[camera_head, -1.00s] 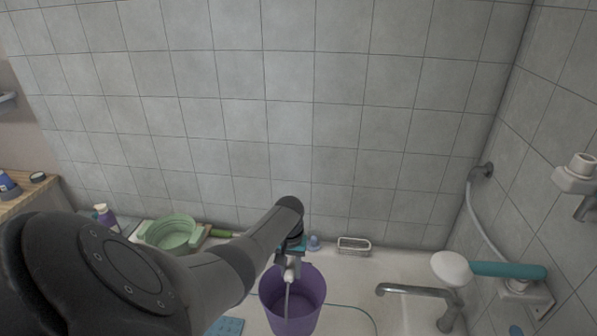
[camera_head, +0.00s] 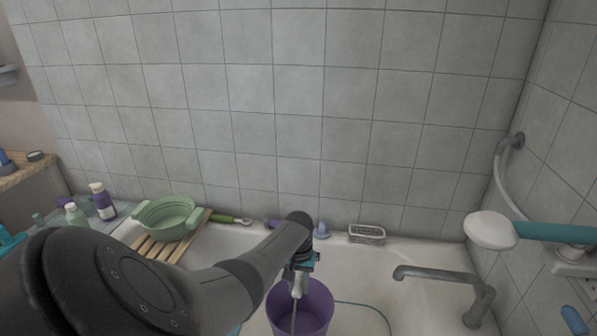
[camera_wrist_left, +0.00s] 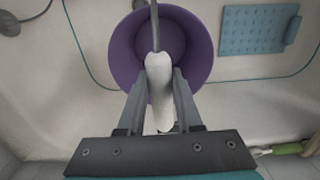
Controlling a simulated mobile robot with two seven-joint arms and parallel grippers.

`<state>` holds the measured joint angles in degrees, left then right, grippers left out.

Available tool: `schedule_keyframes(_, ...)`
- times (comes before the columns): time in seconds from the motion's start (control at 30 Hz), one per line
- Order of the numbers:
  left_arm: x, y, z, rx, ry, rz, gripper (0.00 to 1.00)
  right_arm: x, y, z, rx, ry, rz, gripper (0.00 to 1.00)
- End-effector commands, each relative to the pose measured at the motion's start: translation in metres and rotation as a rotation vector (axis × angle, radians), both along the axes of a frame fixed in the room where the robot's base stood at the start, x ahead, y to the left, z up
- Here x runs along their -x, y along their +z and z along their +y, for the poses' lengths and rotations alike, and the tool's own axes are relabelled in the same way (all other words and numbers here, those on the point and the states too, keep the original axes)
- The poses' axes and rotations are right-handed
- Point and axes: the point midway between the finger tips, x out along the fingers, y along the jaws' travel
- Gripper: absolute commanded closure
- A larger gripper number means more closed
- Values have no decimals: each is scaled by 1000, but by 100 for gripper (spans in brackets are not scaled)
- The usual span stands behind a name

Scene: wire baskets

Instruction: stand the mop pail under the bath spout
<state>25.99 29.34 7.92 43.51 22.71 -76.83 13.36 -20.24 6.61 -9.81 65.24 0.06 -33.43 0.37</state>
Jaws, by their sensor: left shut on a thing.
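The purple mop pail (camera_head: 316,308) is in the head view at the bottom middle, over the white bath, and its mouth faces up. My left gripper (camera_head: 299,281) is above it, shut on the white grip of its handle. The left wrist view shows the gripper (camera_wrist_left: 160,85) with its two fingers either side of the white grip (camera_wrist_left: 159,100), and the purple pail (camera_wrist_left: 126,48) below. The metal bath spout (camera_head: 435,273) is to the right of the pail, apart from it. My right gripper is not in view.
A white shower head with a teal handle (camera_head: 548,231) is above the spout. A green basin (camera_head: 168,219) stands on a wooden rack at left. A wire basket (camera_head: 367,234) is on the back ledge. A blue mat (camera_wrist_left: 258,30) lies in the bath.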

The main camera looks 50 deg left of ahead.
Motion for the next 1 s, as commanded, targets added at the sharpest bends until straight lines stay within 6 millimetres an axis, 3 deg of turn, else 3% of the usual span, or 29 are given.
schedule_keyframes(0.03, -1, -14, 0, -1, 0, -2, 100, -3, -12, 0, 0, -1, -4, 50)
schedule_keyframes(0.1, -1, -23, 0, -1, 0, -2, 100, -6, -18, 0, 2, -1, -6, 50)
schedule_keyframes(0.33, -1, -44, 1, -1, 0, -2, 100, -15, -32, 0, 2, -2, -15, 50)
schedule_keyframes(1.0, -1, -48, 0, -3, 0, -3, 100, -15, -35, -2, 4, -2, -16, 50)
